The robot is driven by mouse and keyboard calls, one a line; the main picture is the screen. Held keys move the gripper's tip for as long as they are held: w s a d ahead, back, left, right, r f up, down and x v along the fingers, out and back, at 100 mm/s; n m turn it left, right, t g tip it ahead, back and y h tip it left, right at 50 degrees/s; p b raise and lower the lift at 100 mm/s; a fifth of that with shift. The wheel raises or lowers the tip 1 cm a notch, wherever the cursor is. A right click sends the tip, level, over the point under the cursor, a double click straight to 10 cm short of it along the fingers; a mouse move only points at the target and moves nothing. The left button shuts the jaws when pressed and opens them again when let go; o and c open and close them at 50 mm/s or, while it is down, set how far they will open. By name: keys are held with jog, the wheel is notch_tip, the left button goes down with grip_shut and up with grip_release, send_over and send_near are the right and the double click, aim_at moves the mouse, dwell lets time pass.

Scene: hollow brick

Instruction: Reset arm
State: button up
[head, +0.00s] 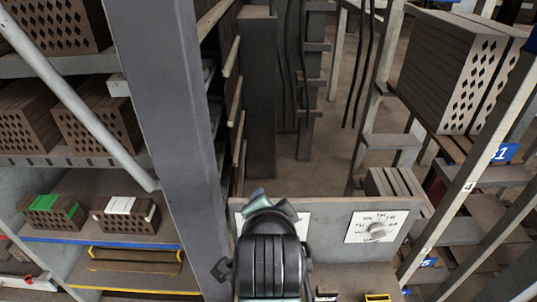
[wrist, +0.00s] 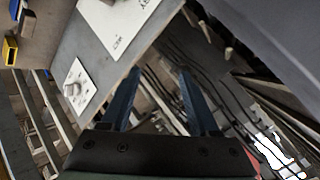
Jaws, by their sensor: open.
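My gripper (wrist: 160,75) is open in the wrist view, with its two blue fingers apart and nothing between them. The fingers point over the edge of a grey panel (wrist: 110,62), toward dark bars and a gap beyond it. I cannot tell whether either finger touches the panel. In the head view my dark arm rises at the bottom centre in front of the same panel (head: 325,243). The gripper itself cannot be made out there.
A white dial plate (head: 358,233) with a round knob is on the panel. Hollow bricks with green (head: 24,201) and white (head: 120,205) bands sit on the left shelf. A grey post (head: 165,130) stands left of my arm. A brick rack (head: 445,70) stands right.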

notch_tip(320, 180, up, 26)
jog(key=s+r+n+t, duration=0.1)
jog(key=n+t, duration=0.5)
jog(key=t, duration=0.4)
jog(key=s+r+n+t+b, duration=0.1)
jog(key=s+r+n+t, duration=0.3)
jog(key=s+r, duration=0.8)
notch_tip(320, 180, up, 2)
jog(key=t, duration=0.2)
jog(key=shift+r+n+t, duration=0.15)
jog(key=shift+n+t, duration=0.15)
jog(key=shift+n, duration=0.1)
jog(key=shift+w, duration=0.1)
jog(key=shift+c, duration=0.9)
